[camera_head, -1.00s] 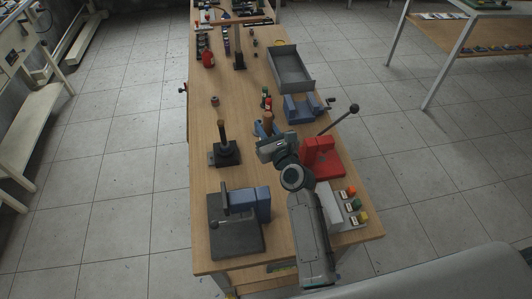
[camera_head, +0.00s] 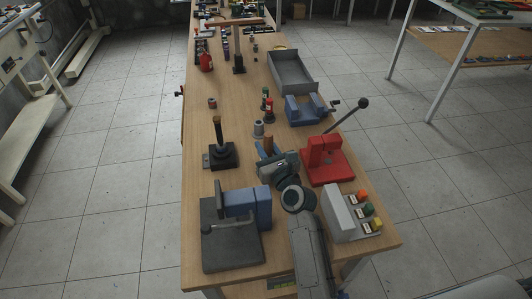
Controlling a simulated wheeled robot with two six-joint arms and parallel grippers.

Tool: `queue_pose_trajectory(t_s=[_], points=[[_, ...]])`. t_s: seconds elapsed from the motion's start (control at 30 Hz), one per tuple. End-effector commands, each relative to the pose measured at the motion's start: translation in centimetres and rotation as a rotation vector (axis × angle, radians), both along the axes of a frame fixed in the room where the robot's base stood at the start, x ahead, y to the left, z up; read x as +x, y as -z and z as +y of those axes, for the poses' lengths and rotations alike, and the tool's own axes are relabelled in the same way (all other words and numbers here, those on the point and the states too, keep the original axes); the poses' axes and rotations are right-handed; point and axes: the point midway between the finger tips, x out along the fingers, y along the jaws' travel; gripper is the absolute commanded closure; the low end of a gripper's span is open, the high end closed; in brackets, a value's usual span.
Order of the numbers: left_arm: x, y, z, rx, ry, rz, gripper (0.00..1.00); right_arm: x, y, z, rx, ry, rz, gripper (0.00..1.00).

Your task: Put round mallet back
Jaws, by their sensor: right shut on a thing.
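My left gripper is not in view.
A red press with a ball-ended lever (camera_head: 326,162) is right of my gripper, and a button box (camera_head: 351,212) is near my forearm. A blue-and-grey fixture (camera_head: 232,235) is at front left. A blue vise (camera_head: 303,110) and grey tray (camera_head: 291,70) stand farther back.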

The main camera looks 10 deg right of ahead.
Motion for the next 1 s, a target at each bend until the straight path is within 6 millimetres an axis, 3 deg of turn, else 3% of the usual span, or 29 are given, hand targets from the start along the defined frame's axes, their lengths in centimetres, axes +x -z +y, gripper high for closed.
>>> queue_pose_trajectory(t_s=[0.33,0.37,0.47,0.83,1.0], points=[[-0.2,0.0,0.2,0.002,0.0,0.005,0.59,0.0,0.0,0.0,0.001,0.001,-0.004,1.0],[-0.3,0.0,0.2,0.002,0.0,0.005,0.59,0.0,0.2,0.0,0.0,0.001,-0.001,0.76],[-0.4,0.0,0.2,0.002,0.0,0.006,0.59,0.0,0.1,0.0,0.0,0.001,-0.001,0.56],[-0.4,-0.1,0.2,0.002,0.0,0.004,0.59,-0.2,-0.2,0.0,0.0,0.0,0.0,0.56],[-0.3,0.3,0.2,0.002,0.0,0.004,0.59,-2.7,0.1,-0.7,0.001,0.002,0.001,0.56]])
